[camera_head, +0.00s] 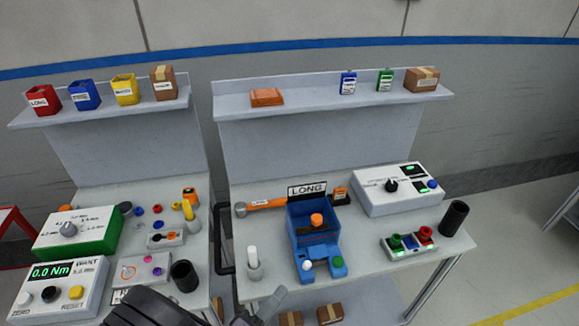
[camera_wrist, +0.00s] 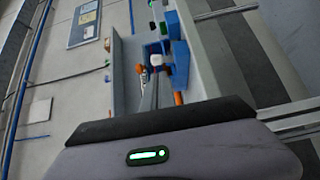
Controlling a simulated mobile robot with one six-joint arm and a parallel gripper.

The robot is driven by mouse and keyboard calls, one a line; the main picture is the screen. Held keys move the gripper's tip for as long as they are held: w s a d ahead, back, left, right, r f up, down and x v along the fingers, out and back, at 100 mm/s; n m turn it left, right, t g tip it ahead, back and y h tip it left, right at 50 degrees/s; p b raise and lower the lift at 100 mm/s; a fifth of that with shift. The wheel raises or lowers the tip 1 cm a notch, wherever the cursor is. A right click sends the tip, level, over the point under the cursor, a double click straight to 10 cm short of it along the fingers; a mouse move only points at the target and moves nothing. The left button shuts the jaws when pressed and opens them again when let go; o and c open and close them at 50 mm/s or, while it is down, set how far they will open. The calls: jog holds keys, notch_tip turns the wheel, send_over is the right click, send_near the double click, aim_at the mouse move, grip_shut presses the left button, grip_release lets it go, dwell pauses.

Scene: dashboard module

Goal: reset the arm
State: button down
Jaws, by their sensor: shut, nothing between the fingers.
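My arm (camera_head: 150,308) enters at the bottom of the head view as a dark rounded link. The tip of my gripper (camera_head: 276,296) shows just right of it, low in front of the right bench. In the wrist view my dark gripper body with a green light fills the bottom, and its narrow fingers (camera_wrist: 155,92) point away from it. The fingers are shut and hold nothing. Part of the gripper is hidden or cut off by the frame edge.
The right bench (camera_head: 375,250) holds a blue bin (camera_head: 300,235) marked LONG, an orange-handled hammer (camera_head: 265,204), a white control box (camera_head: 398,205), a button panel (camera_head: 412,246) and a black cup (camera_head: 455,218). The left bench carries a torque display box (camera_head: 62,300) and a green box (camera_head: 75,245).

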jog(key=s+d+r+m+g+y+b, duration=0.1)
jog(key=s+d+r+m+g, duration=0.2)
jog(key=d+r+m+g, duration=0.45)
jog(key=s+d+r+m+g+b, duration=0.15)
jog(key=d+r+m+g, duration=0.3)
jog(key=d+g, duration=0.45)
jog(key=s+r+m+t+y, duration=0.2)
jog(key=r+t+y, duration=0.1)
jog(key=r+y, duration=0.2)
jog(key=s+r+m+t+y+b, duration=0.1)
jog(key=s+r+t+y, duration=0.2)
jog(key=r+t+y, duration=0.1)
jog(key=shift+a+r+m+y, duration=0.4)
jog(key=shift+r+y, duration=0.4)
jog(key=shift+r, duration=0.15)
